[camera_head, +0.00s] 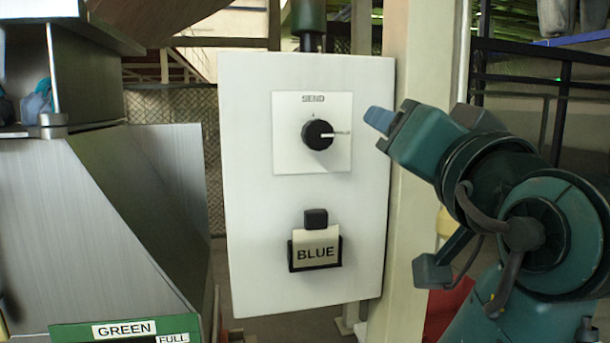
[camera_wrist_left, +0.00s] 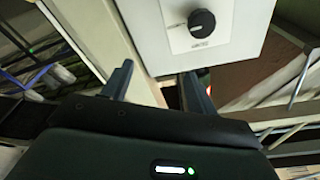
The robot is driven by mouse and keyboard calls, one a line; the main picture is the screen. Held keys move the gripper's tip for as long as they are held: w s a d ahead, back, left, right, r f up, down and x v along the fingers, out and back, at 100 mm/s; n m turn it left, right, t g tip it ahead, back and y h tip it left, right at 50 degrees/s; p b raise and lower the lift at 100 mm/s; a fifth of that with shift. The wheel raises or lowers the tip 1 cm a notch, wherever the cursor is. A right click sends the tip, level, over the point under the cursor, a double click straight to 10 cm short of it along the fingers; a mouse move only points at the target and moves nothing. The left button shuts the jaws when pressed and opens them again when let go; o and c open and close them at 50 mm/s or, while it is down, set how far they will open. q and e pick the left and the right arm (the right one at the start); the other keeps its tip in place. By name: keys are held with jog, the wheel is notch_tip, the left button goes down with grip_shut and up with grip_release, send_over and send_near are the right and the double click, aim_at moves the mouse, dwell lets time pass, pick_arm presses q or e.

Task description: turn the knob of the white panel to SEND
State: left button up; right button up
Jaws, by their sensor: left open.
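The white panel (camera_head: 250,210) stands upright in the middle of the head view. Its round black knob (camera_head: 317,135) sits on a white square plate (camera_head: 287,155), with SEND printed above it. The knob's pointer (camera_head: 338,133) points right, not up at SEND. In the left wrist view the knob (camera_wrist_left: 202,22) appears upside down. My left gripper (camera_head: 382,119) is at the panel's upper right edge in the head view, apart from the knob. In the left wrist view its two fingers (camera_wrist_left: 158,78) are spread with nothing between them. My right gripper is not in view.
A pale post (camera_head: 405,200) stands right behind the panel. A slanted metal housing (camera_head: 100,210) and a green GREEN/FULL sign (camera_head: 70,332) are at left. The space before the panel looks clear.

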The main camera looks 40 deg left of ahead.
aim_at(320, 134)
pick_arm(q)
jog(key=s+a+n+g+b, duration=0.15)
jog(key=s+n, duration=0.25)
jog(key=s, duration=0.4)
jog(key=shift+g, duration=0.25)
jog(key=x, duration=1.3)
jog(key=shift+w+d+f, duration=0.15)
jog(key=shift+w+f, duration=0.05)
jog(key=shift+f, duration=0.15)
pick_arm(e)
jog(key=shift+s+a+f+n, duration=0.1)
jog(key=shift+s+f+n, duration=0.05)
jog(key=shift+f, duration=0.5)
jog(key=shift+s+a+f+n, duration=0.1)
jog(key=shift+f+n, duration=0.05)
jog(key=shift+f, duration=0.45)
pick_arm(q)
jog(key=shift+c, duration=0.5)
jog(key=c, duration=0.9)
